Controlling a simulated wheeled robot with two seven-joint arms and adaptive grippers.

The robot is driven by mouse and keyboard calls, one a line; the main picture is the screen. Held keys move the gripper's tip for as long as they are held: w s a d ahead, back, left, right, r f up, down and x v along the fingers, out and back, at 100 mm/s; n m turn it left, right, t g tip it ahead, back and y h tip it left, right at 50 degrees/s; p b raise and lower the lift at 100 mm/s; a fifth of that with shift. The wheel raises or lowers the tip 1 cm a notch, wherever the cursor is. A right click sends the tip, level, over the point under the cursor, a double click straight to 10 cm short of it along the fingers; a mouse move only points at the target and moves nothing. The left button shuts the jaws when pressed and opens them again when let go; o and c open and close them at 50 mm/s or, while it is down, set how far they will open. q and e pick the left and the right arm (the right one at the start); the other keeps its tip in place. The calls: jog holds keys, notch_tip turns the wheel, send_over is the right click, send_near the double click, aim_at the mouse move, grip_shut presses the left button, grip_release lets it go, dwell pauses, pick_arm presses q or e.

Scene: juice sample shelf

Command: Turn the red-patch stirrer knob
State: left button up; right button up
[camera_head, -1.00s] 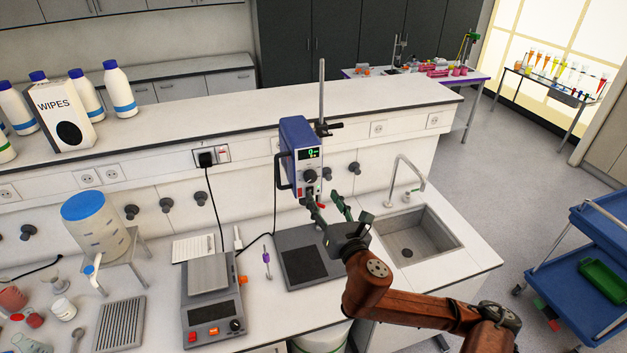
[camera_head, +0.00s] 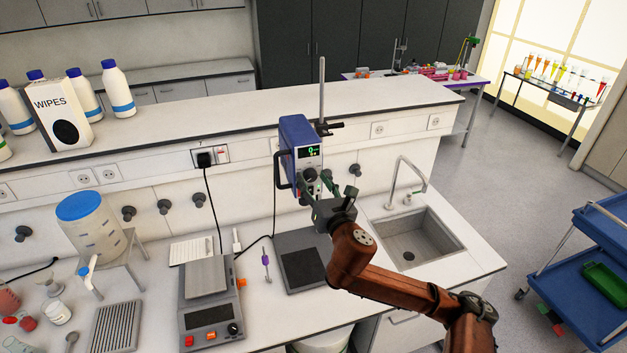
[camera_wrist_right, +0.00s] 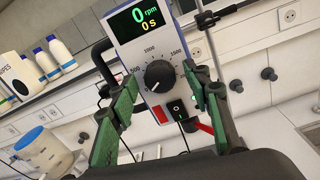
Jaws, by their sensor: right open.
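The stirrer (camera_head: 297,143) is a blue box with a pale front panel, mounted on an upright rod above the bench. Its display reads 0 rpm and 0 s in the right wrist view. The round black knob (camera_wrist_right: 159,76) sits below the display with a printed scale around it. A red patch (camera_wrist_right: 159,115) and a black switch (camera_wrist_right: 177,110) lie below the knob. My right gripper (camera_head: 316,181) is open in front of the panel, and its green fingers (camera_wrist_right: 160,81) appear on either side of the knob. I cannot tell whether they touch it. My left gripper is out of view.
A dark flat plate (camera_head: 303,263) lies on the bench below the stirrer. A balance (camera_head: 210,312) stands to its left, and a sink (camera_head: 418,237) with a tap is at the right. A purple-handled tool (camera_head: 266,262) lies between balance and plate. A cable hangs behind.

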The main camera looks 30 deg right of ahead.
jog(key=c, duration=1.2)
jog(key=shift+o, duration=0.2)
jog(key=shift+m, duration=0.3)
